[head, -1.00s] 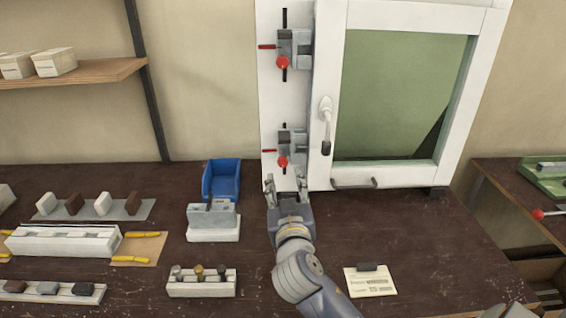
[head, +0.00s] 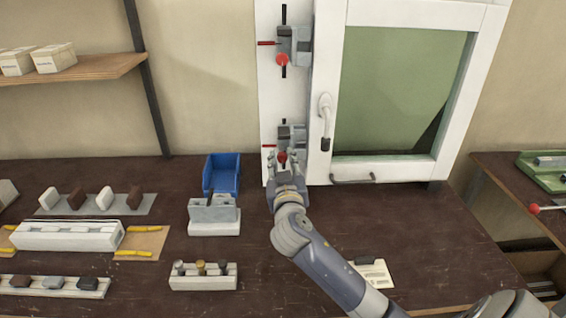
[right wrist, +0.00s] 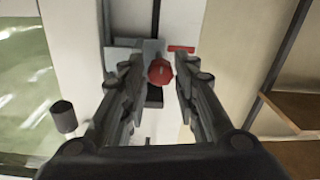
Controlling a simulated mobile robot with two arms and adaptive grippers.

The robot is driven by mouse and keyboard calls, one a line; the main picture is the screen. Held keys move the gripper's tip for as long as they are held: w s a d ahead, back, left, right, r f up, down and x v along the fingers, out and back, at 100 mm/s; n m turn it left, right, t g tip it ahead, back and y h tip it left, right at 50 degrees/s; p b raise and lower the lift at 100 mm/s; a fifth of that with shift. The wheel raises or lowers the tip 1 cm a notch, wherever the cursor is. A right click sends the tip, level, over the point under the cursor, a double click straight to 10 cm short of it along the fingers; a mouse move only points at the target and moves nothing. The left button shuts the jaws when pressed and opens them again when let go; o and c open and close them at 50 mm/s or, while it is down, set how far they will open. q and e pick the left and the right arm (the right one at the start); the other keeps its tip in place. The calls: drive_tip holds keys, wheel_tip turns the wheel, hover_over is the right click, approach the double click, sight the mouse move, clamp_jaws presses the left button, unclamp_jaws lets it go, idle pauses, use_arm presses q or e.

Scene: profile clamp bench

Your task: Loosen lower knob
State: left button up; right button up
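The lower clamp (head: 291,136) is mounted on the white frame post. Its red lower knob (head: 282,157) shows between the fingertips of my right gripper (head: 283,160) in the head view. In the right wrist view the red knob (right wrist: 160,73) sits between the two open fingers (right wrist: 158,85). A gap shows on the knob's right side; on its left the finger is very close, and I cannot tell whether it touches. The upper clamp (head: 294,45) with its own red knob (head: 282,60) is higher on the same post. My left gripper is not in view.
The window sash (head: 400,90) with its handle (head: 325,120) is right of the clamps. A blue bin (head: 221,174) and a grey block holder (head: 214,222) stand left of my right gripper. A label card (head: 374,274) lies by my right arm.

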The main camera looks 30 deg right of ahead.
clamp_jaws()
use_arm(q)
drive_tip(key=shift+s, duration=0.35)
